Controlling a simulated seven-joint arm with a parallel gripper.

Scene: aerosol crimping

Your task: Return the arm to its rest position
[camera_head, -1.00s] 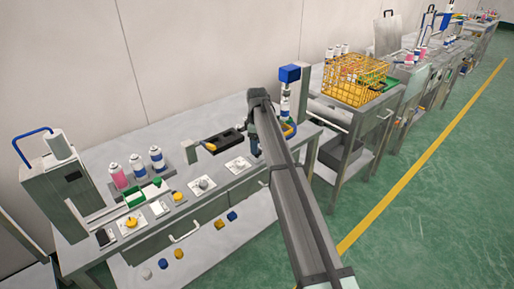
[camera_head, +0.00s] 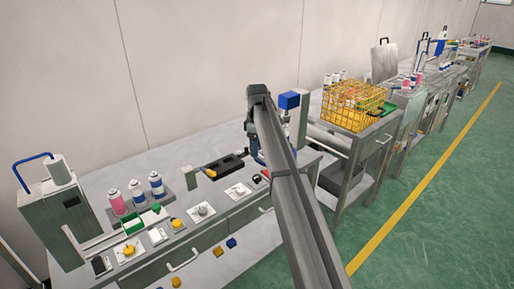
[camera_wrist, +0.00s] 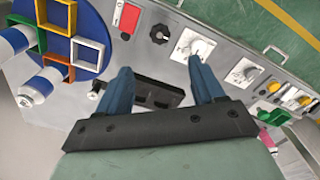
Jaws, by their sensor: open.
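My gripper (camera_wrist: 160,70) is open, its two blue fingers spread apart with nothing between them. It hangs above the workbench. In the head view only a bit of the blue fingers shows beside the arm (camera_head: 254,150). The black slotted tray (camera_wrist: 155,92) lies on the bench below the fingers in the wrist view. It also shows in the head view (camera_head: 225,166), left of my gripper. No marker of a rest position shows.
A grey crimping machine (camera_head: 52,222) and several spray cans (camera_head: 136,193) stand at the bench's left. A blue-topped station (camera_head: 289,100) is partly behind my arm. The wrist view shows a blue disc (camera_wrist: 58,48) with coloured square frames. A yellow basket (camera_head: 355,105) stands right.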

